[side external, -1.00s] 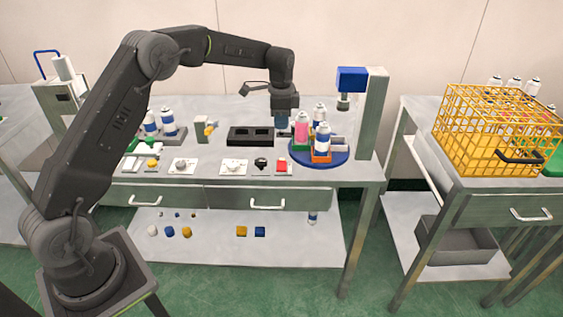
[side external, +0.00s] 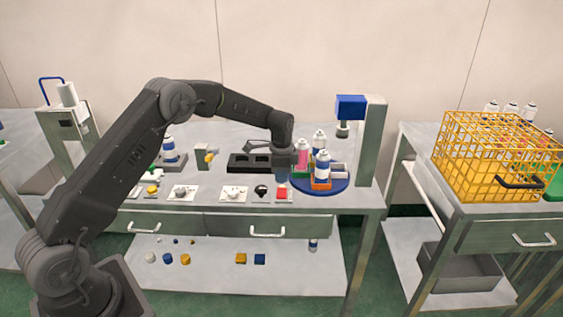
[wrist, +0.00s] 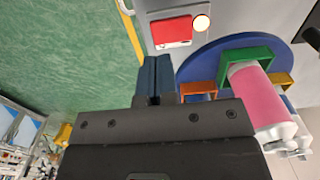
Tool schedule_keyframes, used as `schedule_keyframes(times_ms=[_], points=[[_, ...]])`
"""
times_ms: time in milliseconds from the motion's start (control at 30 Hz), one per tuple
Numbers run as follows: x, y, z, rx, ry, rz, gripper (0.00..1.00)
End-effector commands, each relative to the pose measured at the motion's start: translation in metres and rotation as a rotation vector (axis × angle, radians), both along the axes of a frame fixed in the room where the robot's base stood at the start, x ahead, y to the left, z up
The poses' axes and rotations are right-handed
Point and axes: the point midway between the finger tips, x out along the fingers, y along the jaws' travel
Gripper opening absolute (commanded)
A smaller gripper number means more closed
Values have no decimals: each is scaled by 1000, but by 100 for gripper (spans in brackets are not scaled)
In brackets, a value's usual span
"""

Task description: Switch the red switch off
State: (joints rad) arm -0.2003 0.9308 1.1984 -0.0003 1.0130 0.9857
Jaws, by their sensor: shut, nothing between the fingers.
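The red switch (side external: 282,193) sits on a small white plate near the front edge of the table, right of a black knob. In the wrist view the red switch (wrist: 172,31) is a red rectangle with a bright, pale round lamp (wrist: 201,22) at its corner. My gripper (side external: 283,181) points down just behind and above the switch. In the wrist view its dark blue fingers (wrist: 156,62) are together and empty, their tips near the switch plate. I cannot tell the exact gap to the switch.
A blue turntable (side external: 338,184) holding spray cans in coloured holders stands close on the right. A pink can (side external: 303,155) is right beside my gripper. A black block (side external: 245,163) lies behind left. Other controls line the front edge to the left.

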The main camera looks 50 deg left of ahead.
Motion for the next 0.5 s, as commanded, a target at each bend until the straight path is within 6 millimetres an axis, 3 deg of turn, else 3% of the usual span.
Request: schedule_keyframes(times_ms=[200,500], points=[[-1,0,-36,-1,2,0,0],[0,0,-52,0,-1,0,0]])
